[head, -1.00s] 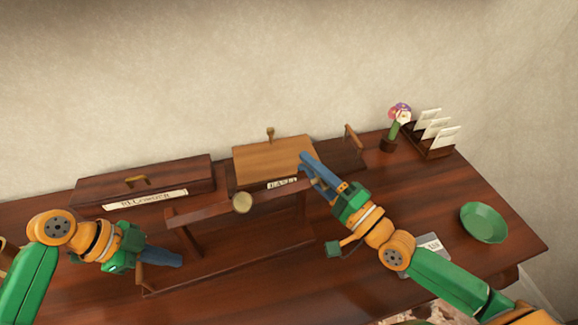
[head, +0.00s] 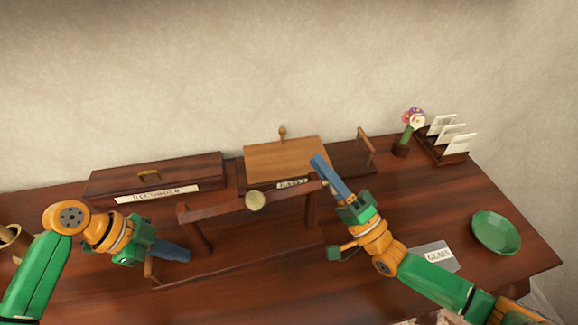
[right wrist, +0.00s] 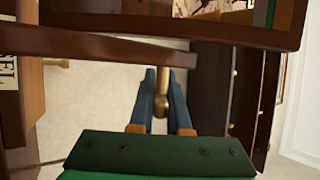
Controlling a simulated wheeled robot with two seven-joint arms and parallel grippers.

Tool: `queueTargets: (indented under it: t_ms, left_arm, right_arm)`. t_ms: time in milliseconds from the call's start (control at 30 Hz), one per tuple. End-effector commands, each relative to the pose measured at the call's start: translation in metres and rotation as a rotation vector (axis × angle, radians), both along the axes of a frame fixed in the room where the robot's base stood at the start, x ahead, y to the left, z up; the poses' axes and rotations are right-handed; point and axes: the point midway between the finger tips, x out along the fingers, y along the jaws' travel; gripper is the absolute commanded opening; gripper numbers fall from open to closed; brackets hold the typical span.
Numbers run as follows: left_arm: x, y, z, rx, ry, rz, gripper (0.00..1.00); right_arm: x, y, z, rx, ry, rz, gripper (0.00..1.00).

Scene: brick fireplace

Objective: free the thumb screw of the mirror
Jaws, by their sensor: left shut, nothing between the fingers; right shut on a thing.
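The mirror appears to be the dark wooden frame on a stand, with its top bar (head: 215,208) in the middle of the table; its glass is not clear to me. A round brass knob (head: 255,201) shows at the bar in the head view. My right gripper (head: 320,165) is at the frame's right end. In the right wrist view its blue fingers (right wrist: 162,95) are shut on a small brass piece (right wrist: 161,106), probably the thumb screw, beside the wooden bar. My left gripper (head: 185,255) is shut and empty, low at the frame's left side.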

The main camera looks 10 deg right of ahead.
Motion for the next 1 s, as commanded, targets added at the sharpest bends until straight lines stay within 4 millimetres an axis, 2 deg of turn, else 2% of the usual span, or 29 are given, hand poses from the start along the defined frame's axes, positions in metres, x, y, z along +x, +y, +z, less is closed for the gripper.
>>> queueTargets:
  t_ms: [200, 500, 1000]
  left_arm:
    - [-0.0016, 0.0018, -0.0029, 0.009, 0.007, 0.0, 0.0]
    - [-0.0014, 0.0023, -0.0029, 0.01, 0.007, 0.002, 0.0]
    - [-0.0012, 0.0027, -0.003, 0.011, 0.007, 0.003, 0.0]
  right_arm:
    - [-0.0013, -0.0013, 0.0058, 0.017, -0.177, -0.004, 0.0]
    - [-0.005, -0.0022, 0.01, 0.034, -0.348, -0.005, 0.0]
    - [-0.0081, -0.002, 0.0116, 0.041, -0.425, -0.001, 0.0]
